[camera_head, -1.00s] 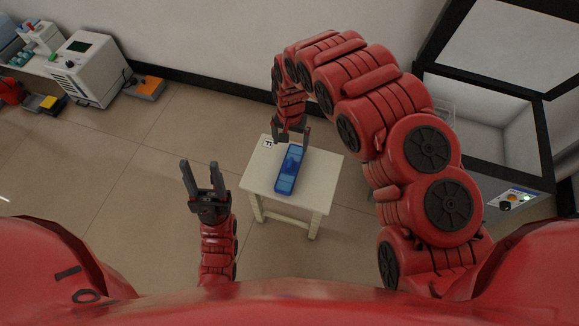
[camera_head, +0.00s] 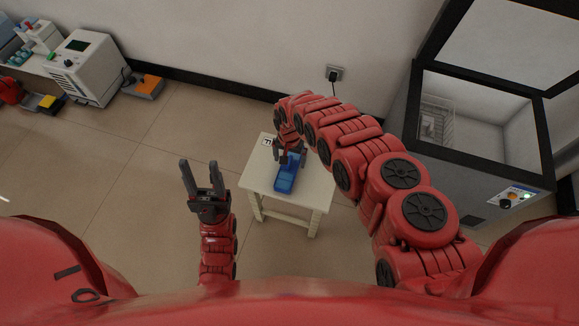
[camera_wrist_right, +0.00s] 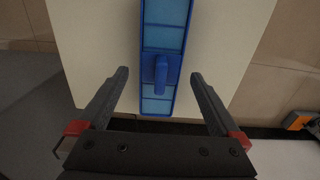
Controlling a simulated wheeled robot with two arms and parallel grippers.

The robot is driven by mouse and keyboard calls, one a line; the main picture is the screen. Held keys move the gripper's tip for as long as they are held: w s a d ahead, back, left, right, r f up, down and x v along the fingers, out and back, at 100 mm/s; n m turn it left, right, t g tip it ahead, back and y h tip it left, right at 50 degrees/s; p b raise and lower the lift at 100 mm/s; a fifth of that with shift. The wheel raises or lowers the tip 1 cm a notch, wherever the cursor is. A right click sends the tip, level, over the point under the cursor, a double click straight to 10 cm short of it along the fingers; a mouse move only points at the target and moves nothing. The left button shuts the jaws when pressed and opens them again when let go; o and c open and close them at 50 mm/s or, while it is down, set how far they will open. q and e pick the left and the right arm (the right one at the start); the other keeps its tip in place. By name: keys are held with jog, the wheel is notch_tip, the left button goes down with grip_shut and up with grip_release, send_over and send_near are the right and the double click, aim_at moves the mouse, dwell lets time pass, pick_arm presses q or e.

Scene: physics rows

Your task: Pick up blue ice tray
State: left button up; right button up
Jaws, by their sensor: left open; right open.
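The blue ice tray (camera_head: 286,179) lies on a small white table (camera_head: 318,193) in the head view, its far part hidden by my right gripper (camera_head: 290,152). In the right wrist view the tray (camera_wrist_right: 163,38) shows its blue handle (camera_wrist_right: 160,72) and light blue compartments. My right gripper is open, with one finger on each side of the tray's near end and gaps to both; I cannot tell its height above the table. My left gripper (camera_head: 203,180) is open and empty, left of the table, with its fingers pointing away from my body.
A large grey open-lidded chest (camera_head: 470,150) stands at the right. A bench with a white device (camera_head: 82,65) is at the far left. The floor left of the table is clear.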

aim_at(290, 160)
notch_tip(290, 160, down, 2)
jog(key=shift+f+b, duration=0.55)
jog(key=shift+b, duration=0.1)
jog(key=shift+f, duration=0.45)
jog(key=shift+r, duration=0.1)
jog(key=c, duration=1.6)
